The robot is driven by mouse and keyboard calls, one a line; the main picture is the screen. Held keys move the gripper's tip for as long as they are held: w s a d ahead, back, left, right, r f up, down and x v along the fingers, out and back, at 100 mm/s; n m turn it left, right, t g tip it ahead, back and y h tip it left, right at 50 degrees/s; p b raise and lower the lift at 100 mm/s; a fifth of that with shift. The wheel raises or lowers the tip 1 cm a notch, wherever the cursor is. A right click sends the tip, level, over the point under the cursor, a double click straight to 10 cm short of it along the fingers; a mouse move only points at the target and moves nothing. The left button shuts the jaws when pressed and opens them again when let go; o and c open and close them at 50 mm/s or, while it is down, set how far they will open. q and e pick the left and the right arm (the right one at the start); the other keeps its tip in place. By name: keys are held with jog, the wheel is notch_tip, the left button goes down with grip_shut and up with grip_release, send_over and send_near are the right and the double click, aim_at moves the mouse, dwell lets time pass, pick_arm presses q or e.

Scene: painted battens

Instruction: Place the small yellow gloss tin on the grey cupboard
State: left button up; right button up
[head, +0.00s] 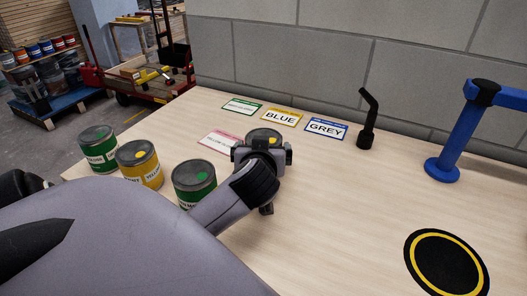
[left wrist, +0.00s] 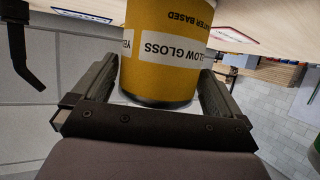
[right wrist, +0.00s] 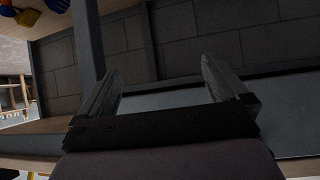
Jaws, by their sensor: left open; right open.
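The yellow gloss tin (left wrist: 165,75) stands between the fingers of my left gripper (left wrist: 155,90) in the left wrist view, its label upside down in the picture. Both fingers flank it; I cannot tell whether they touch it. In the head view its lid (head: 264,134) shows behind my left gripper (head: 262,155), which hides most of it. Another yellow tin (head: 140,164) stands further left, between two green tins. My right gripper (right wrist: 160,90) is open and empty, away from the table top. I cannot make out a grey cupboard for certain.
Green tins (head: 98,148) (head: 194,184) stand left of my gripper. A pink-edged card (head: 221,140) and cards reading BLUE (head: 283,117) and GREY (head: 326,128) lie on the table. A black bent-neck object (head: 367,125), blue post (head: 455,140) and black-yellow disc (head: 446,265) are to the right.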

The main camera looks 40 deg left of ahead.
pick_arm(q)
jog(key=shift+x, duration=1.05)
jog(key=shift+r, duration=0.1)
jog(key=c, duration=1.3)
pick_arm(e)
jog(key=shift+r, duration=0.1)
